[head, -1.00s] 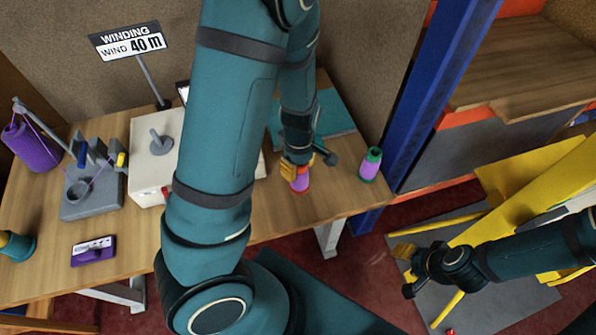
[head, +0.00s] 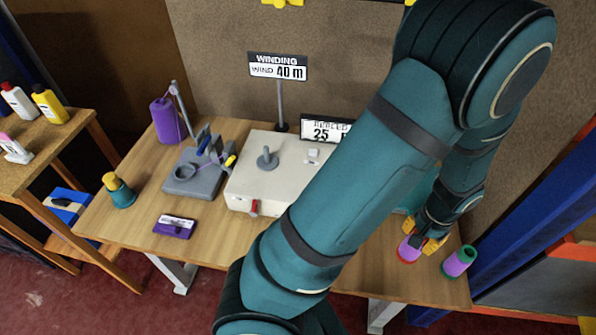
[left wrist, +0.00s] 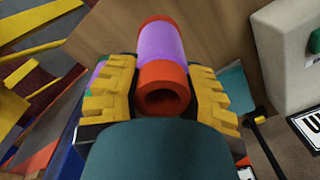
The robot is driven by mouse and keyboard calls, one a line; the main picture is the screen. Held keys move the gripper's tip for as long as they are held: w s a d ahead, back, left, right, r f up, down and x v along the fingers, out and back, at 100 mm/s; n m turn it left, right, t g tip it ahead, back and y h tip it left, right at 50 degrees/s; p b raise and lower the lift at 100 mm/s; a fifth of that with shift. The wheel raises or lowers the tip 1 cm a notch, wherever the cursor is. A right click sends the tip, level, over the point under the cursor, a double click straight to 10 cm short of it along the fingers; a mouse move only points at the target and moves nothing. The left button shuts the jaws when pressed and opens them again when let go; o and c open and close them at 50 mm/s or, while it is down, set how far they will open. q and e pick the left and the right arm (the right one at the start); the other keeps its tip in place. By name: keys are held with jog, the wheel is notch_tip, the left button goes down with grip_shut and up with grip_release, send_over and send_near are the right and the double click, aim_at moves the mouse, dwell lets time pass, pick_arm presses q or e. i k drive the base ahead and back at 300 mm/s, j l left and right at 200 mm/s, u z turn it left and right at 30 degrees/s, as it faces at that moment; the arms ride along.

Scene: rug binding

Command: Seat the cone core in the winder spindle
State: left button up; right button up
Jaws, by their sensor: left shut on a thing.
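The cone core (head: 408,250), purple with red ends, is at the right end of the table. My left gripper (head: 430,238) is shut on it there. I cannot tell whether its lower end touches the table. In the left wrist view the core (left wrist: 160,45) lies between the yellow finger pads, its hollow red end facing the camera. The winder is a white box (head: 250,192) at mid-table. Its grey spindle (head: 267,159) stands up from the top and is empty. My right gripper is not in view.
A second purple core with green ends (head: 458,262) stands close beside the held one. A grey fixture (head: 190,180), purple spool (head: 167,120), purple label (head: 175,226) and teal pot (head: 121,195) are left of the winder. A winding sign (head: 278,66) rises behind it.

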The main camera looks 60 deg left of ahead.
aim_at(267, 161)
jog(key=u, duration=1.95)
